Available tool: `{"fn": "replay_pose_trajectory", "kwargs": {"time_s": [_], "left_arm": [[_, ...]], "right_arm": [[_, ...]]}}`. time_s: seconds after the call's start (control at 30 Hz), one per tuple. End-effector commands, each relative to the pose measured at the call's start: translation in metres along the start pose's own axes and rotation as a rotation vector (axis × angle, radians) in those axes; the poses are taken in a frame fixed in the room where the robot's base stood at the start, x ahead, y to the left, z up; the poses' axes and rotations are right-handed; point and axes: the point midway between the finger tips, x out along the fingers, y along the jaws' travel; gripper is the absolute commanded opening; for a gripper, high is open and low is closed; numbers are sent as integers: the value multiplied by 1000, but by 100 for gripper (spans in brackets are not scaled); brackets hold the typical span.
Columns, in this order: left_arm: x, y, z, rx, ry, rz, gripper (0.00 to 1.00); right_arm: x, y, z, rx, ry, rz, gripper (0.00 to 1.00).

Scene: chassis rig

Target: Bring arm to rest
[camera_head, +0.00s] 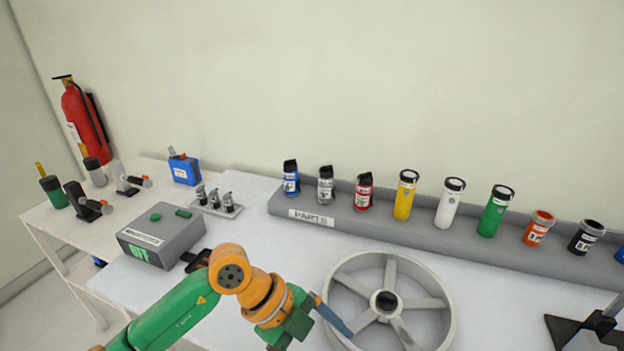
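My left arm, green and orange, comes in from the lower left and bends over the front of the table. Its end, with the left gripper (297,322), is low in the picture, just left of the grey spoked wheel (449,317). A thin blue piece (331,315) sticks out beside it and overlaps the wheel's left rim. I cannot tell whether the gripper holds this piece, and its fingers cannot be made out. My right gripper cannot be identified in view.
A grey PARTS rack (345,219) with several coloured canisters runs along the back. A grey box (160,240) showing OFF is left of the arm. A black stand-like piece (592,328) is at lower right. A fire extinguisher (84,120) hangs at far left.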

Motion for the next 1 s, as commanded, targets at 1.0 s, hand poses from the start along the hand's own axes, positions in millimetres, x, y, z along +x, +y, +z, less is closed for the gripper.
{"fn": "replay_pose_trajectory", "kwargs": {"time_s": [1.0], "left_arm": [[-8,193,145,-1842,-452,-1009,85]], "right_arm": [[0,0,2,0,-4,0,50]]}}
